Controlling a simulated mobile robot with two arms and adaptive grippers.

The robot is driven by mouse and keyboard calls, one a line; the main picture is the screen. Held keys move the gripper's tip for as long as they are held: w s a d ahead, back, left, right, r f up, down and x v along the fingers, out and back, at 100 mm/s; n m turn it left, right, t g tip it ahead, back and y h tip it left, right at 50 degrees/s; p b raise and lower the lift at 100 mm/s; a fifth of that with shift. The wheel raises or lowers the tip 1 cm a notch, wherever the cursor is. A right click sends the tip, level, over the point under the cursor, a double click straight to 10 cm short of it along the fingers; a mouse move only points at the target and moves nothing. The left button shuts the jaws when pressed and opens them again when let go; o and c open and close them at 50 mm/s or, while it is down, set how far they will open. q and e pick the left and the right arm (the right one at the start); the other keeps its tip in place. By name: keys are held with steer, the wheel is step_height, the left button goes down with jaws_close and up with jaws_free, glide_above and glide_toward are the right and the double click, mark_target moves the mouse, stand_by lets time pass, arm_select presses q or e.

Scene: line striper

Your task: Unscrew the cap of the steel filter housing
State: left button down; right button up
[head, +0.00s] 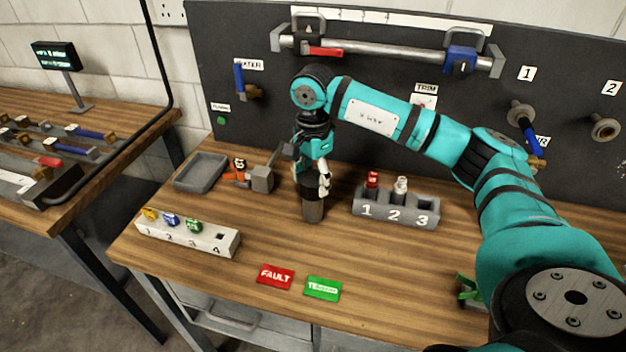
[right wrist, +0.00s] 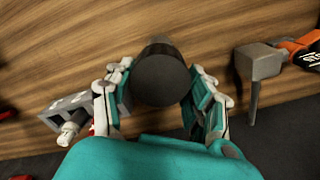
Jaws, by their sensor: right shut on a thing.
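The steel filter housing (head: 313,212) stands upright on the wooden bench, a short grey body with a dark cap on top. The dark round cap (right wrist: 162,80) fills the space between my fingers in the right wrist view. My right gripper (head: 314,180) points down from above and is shut on the cap, with one finger on each side. It also shows in the right wrist view (right wrist: 160,98). The fingers partly hide the cap in the head view. My left gripper is not in view.
A grey rack (head: 395,212) with red and white bottles stands right of the housing. A white numbered block (head: 187,236), a red FAULT card (head: 275,277) and a green card (head: 323,289) are nearer.

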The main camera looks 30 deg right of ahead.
steer(key=n, duration=0.2)
steer(key=shift+n, duration=0.3)
steer(key=shift+f+n+b, duration=0.1)
steer(key=shift+n+b, duration=0.5)
steer(key=shift+n, duration=1.7)
steer(key=n+b, duration=0.1)
steer(key=n, duration=0.1)
steer(key=shift+n, duration=1.3)
steer(key=shift+b, duration=0.3)
